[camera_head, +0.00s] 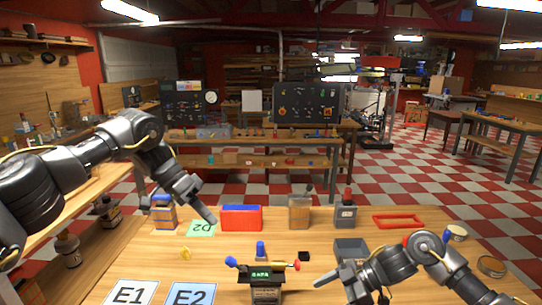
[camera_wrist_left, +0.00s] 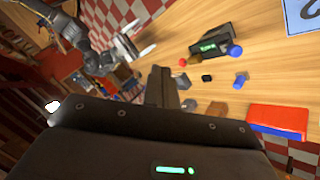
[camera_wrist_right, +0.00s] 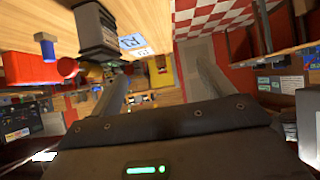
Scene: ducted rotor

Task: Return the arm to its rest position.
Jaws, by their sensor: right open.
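My left arm (camera_head: 90,150) comes in from the left, and its gripper (camera_head: 207,215) hangs over the back left of the table, close to the green card (camera_head: 200,229). In the left wrist view its fingers (camera_wrist_left: 163,80) lie together, with nothing seen between them. My right arm (camera_head: 410,265) comes in low from the right. Its gripper (camera_head: 335,284) points left over the front of the table, near the black device (camera_head: 265,287) with a green display. In the right wrist view the fingers (camera_wrist_right: 160,80) stand wide apart and empty.
On the table (camera_head: 200,263) stand a red and blue box (camera_head: 241,217), a grey bin (camera_head: 350,250), a bottle (camera_head: 345,213), a red frame (camera_head: 397,221) and a small blue-topped part (camera_head: 261,250). Cards marked E1 (camera_head: 130,293) and E2 (camera_head: 190,294) lie at the front left.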

